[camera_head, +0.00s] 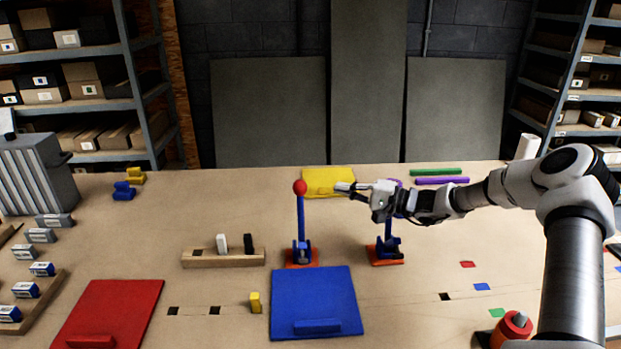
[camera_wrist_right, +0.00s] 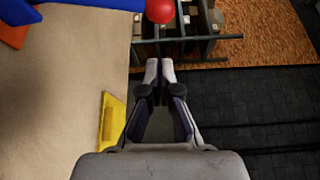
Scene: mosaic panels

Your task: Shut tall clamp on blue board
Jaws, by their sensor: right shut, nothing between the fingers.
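The blue board (camera_head: 314,298) lies flat at the front middle of the table in the head view. Behind it stands a tall clamp (camera_head: 300,222) on an orange base, its blue lever upright with a red ball on top. The red ball (camera_wrist_right: 160,11) also shows at the top of the right wrist view. A second clamp (camera_head: 388,246) stands to the right, its upper part partly hidden by my right arm. My right gripper (camera_head: 342,187) is shut and empty, to the right of the red ball and apart from it. My left gripper is not in view.
A red board (camera_head: 110,312) lies at the front left, and a yellow board (camera_head: 328,181) at the back. A wooden holder (camera_head: 222,260) with white and black pieces stands left of the clamp. A yellow block (camera_head: 255,302) stands beside the blue board. A red-topped object (camera_head: 516,325) is front right.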

